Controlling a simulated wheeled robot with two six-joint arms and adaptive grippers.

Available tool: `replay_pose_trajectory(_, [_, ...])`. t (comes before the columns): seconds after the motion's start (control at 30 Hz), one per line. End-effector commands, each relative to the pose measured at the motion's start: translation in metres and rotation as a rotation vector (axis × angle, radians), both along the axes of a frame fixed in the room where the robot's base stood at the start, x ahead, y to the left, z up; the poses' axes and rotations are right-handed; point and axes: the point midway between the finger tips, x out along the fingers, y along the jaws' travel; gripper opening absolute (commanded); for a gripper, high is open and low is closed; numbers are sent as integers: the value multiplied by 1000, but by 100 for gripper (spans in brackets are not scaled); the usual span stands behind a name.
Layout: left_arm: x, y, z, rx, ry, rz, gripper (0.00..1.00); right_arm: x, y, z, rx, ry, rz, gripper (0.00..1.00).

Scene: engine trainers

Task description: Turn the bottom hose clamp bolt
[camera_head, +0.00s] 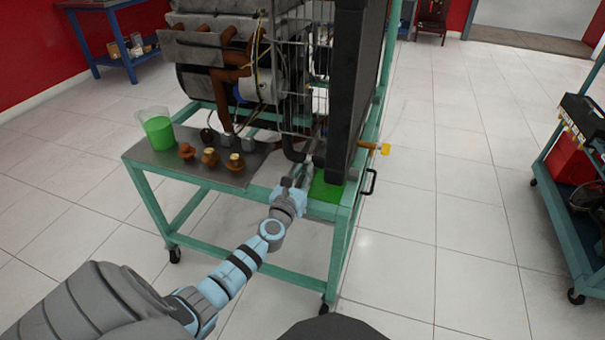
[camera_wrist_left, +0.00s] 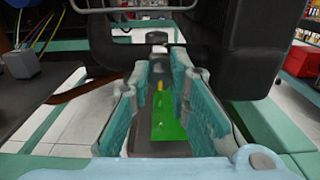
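The engine trainer's lower black hose (camera_head: 292,152) curves down beside the tall black radiator (camera_head: 347,90). In the head view my left gripper (camera_head: 304,176) reaches in low at the hose's end, over a green tray (camera_head: 326,190). In the left wrist view, the two teal-padded fingers of the left gripper (camera_wrist_left: 164,112) stand apart with a gap between them. Through the gap I see the green tray (camera_wrist_left: 168,128) below. A dark part (camera_wrist_left: 157,62) is ahead of the fingertips. I cannot make out the bottom clamp bolt clearly. My right gripper is not in view.
A beaker of green liquid (camera_head: 157,130) and several brown caps, one here (camera_head: 209,158), stand on the trainer's dark shelf (camera_head: 150,160). A yellow-ended handle (camera_head: 385,149) sticks out at right. A green cart (camera_head: 560,215) stands farther right, with open floor between.

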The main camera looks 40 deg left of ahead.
Motion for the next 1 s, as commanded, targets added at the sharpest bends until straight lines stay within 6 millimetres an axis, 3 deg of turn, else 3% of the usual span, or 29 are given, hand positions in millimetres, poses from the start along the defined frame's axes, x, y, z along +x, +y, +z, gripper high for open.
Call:
replay_pose_trajectory(0.07, [0, 0, 0, 0, 0, 0, 0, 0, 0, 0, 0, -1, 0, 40])
replay_pose_trajectory(0.57, [0, 0, 0, 72, 26, 1, 0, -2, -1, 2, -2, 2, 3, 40])
replay_pose_trajectory(1.0, [0, -1, 1, 401, 141, 0, 0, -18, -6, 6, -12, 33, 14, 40])
